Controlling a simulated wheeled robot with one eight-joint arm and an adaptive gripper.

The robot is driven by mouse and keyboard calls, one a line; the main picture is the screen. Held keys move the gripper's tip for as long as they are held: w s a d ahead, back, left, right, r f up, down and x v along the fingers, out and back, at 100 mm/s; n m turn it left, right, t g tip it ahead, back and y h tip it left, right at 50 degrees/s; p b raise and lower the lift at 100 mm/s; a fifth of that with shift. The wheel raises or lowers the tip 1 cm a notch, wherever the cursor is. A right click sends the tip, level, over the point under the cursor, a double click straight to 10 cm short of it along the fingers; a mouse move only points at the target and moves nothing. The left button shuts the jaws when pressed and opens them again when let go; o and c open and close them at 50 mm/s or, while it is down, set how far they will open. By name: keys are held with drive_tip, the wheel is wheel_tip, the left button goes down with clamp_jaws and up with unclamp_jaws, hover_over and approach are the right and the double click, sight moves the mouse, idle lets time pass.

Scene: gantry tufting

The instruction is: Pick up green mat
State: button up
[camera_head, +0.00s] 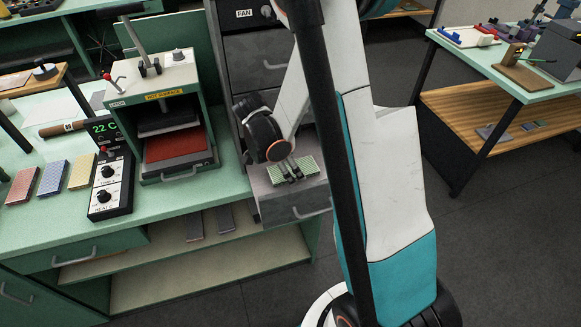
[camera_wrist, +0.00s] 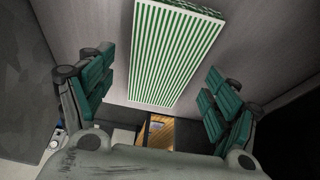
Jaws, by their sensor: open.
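The green mat (camera_wrist: 168,55) is a rectangular slab with green and white stripes, lying flat on a grey surface. In the wrist view my gripper (camera_wrist: 155,88) is open, with green-padded fingers at left and right. The mat lies between and beyond the fingers, with a gap on each side. Nothing is held.
The grey cabinet (camera_head: 283,205) has a drawer with a handle. To the left, a heat press (camera_head: 170,110) with a red plate and a "HOT SURFACE" label stands on the green bench (camera_head: 175,205). Red, blue and yellow blocks (camera_head: 52,178) lie beside a 22 C controller (camera_head: 108,180).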

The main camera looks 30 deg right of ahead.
drive_tip(key=shift+f, duration=0.35)
drive_tip(key=shift+d, duration=0.1)
drive_tip(key=shift+c, duration=0.6)
drive_tip(key=c, duration=1)
drive_tip(key=shift+d, duration=0.1)
